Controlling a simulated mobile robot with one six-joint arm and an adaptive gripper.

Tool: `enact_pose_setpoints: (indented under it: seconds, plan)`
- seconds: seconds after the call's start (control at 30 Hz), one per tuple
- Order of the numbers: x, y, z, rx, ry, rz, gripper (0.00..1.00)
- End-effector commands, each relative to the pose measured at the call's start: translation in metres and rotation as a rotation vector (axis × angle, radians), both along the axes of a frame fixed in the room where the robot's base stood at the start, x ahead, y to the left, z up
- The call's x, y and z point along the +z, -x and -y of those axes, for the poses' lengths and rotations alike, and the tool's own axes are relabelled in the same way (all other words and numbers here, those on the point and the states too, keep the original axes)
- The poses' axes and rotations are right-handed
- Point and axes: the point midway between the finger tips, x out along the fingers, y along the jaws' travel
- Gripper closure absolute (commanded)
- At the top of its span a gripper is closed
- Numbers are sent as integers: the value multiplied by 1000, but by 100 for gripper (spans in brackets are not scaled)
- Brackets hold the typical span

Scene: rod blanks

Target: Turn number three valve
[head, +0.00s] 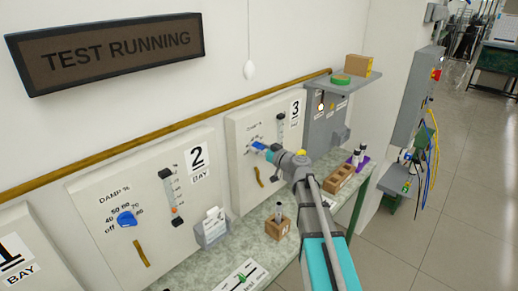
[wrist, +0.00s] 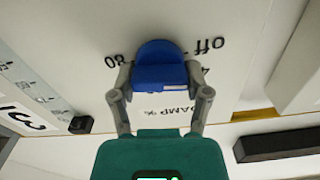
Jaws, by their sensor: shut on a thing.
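The number three panel (head: 235,135) carries a "3 BAY" label (head: 295,110) and a slider gauge (head: 281,125). My gripper (head: 265,150) is at this panel's dial, and my arm hides part of the panel. In the wrist view, the blue knob (wrist: 160,66) sits on the white panel face, and my gripper (wrist: 159,80) is shut on it, one finger on each side. The wrist view is upside down. "off" and "80" show beside the knob, and "DAMP %" is partly hidden. Where the knob points is hard to tell.
The number two panel (head: 90,195) to the left has its own blue knob (head: 126,218). A "TEST RUNNING" sign (head: 105,52) hangs above. On the bench (head: 262,250) stand a small wooden block (head: 278,227) and a wooden rack (head: 340,179). A grey box (head: 325,120) is right of panel three.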

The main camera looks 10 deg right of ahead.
Motion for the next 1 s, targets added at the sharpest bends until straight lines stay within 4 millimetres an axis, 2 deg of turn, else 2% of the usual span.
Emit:
enact_pose_setpoints:
  seconds: [0.4,1.0]
  plan:
    - [-1,2,-2,2,224,160,85]
    - [-1,2,-2,2,267,190,86]
